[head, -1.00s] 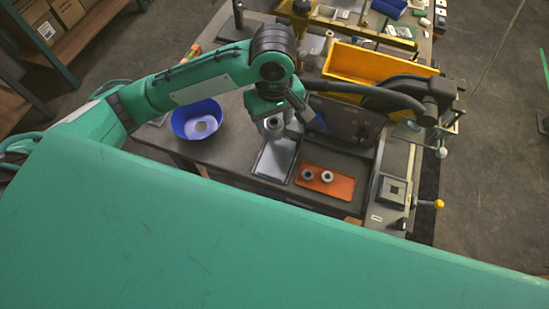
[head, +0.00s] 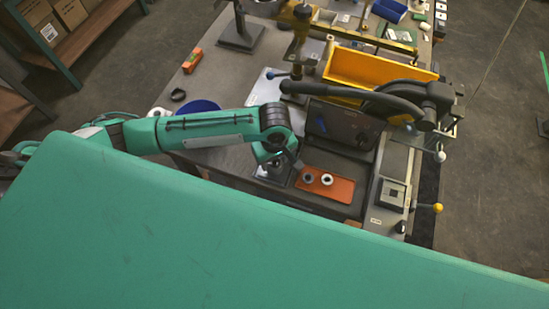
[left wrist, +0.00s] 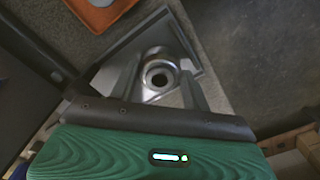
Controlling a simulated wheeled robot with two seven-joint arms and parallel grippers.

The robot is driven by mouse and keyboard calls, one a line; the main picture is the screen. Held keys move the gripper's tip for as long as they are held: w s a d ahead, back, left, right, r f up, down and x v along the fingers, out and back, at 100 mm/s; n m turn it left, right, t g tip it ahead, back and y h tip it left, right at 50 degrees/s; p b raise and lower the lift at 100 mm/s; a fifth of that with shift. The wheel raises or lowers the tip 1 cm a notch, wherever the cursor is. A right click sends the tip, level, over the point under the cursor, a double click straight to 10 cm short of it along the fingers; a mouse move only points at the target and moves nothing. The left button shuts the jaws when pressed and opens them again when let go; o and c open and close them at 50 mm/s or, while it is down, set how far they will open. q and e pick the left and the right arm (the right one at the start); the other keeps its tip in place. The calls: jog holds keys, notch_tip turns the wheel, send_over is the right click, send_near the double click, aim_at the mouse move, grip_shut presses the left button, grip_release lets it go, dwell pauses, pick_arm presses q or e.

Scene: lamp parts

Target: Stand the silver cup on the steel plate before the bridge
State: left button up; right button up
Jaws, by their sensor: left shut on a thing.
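The silver cup (left wrist: 161,56) is between the fingers of my left gripper (left wrist: 156,90) in the left wrist view, seen from above with its dark round opening. The gripper is shut on it. Below it lies a grey metal tray (left wrist: 188,32); I cannot tell whether the cup touches it. In the head view my left gripper (head: 272,172) is low over this tray (head: 284,181), and my arm hides the cup. My right gripper is out of view.
An orange mat (head: 340,188) with two small rings is right of the tray. A dark box (head: 340,130) and a thick dark lever (head: 335,91) stand behind it. A yellow bin (head: 370,72) is farther back. A blue bowl (head: 198,106) is partly hidden by my arm.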

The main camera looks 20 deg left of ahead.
pick_arm(q)
jog(key=shift+f, duration=0.15)
jog(key=o, duration=1)
jog(key=shift+f, duration=0.1)
jog(key=shift+r, duration=0.25)
notch_tip(320, 180, up, 12)
jog(key=shift+f+b, duration=0.1)
jog(key=shift+b, duration=0.8)
